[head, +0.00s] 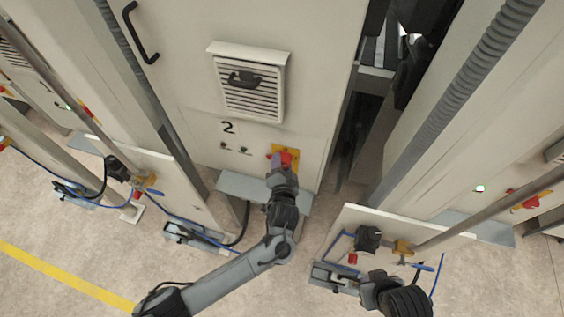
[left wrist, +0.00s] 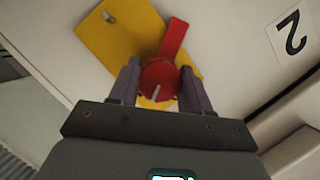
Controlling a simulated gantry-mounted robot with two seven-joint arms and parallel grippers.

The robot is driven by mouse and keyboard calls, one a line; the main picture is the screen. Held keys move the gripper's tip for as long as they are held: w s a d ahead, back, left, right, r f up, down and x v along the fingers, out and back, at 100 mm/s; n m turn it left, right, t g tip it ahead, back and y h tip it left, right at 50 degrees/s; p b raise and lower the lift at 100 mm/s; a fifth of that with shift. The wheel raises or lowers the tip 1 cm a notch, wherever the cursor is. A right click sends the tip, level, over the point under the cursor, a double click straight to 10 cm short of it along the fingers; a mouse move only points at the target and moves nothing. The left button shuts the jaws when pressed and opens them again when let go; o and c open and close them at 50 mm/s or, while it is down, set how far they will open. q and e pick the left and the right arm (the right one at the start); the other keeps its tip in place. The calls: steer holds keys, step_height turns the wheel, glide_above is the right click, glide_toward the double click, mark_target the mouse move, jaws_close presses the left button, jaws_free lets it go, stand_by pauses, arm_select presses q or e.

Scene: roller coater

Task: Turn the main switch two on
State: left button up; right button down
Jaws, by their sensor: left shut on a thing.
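The main switch two is a red rotary switch (head: 287,157) on a yellow plate (head: 276,150), low on the cabinet panel below a black "2". My left gripper (head: 281,167) reaches it from below and covers part of it. In the left wrist view, the red knob (left wrist: 172,42) sits between the two fingers of the left gripper (left wrist: 158,76), which is shut on it. The knob's red handle points up and slightly right there, and a pale mark shows on its round part. My right arm's end (head: 382,288) is at the bottom right; its fingers cannot be made out.
A louvred vent box (head: 249,84) projects from the panel above the switch. A grey ledge (head: 236,187) runs below it. Slanted posts and ribbed hoses (head: 455,90) stand at both sides. The floor at lower left is clear, with a yellow line (head: 65,274).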

arm_select(q)
steer(key=shift+m+t+y, duration=0.4)
steer(key=shift+m+y, duration=0.1)
steer(key=shift+m, duration=0.6)
steer(key=shift+m+t+y, duration=0.3)
steer(key=shift+m+t, duration=0.3)
steer(key=shift+m, duration=0.6)
steer(key=o, duration=1.1)
steer(key=shift+c, duration=0.2)
steer(key=shift+s, duration=0.1)
steer(key=s+d, duration=0.1)
steer(key=s, duration=0.9)
steer(key=shift+s+r, duration=0.3)
steer(key=shift+r, duration=0.1)
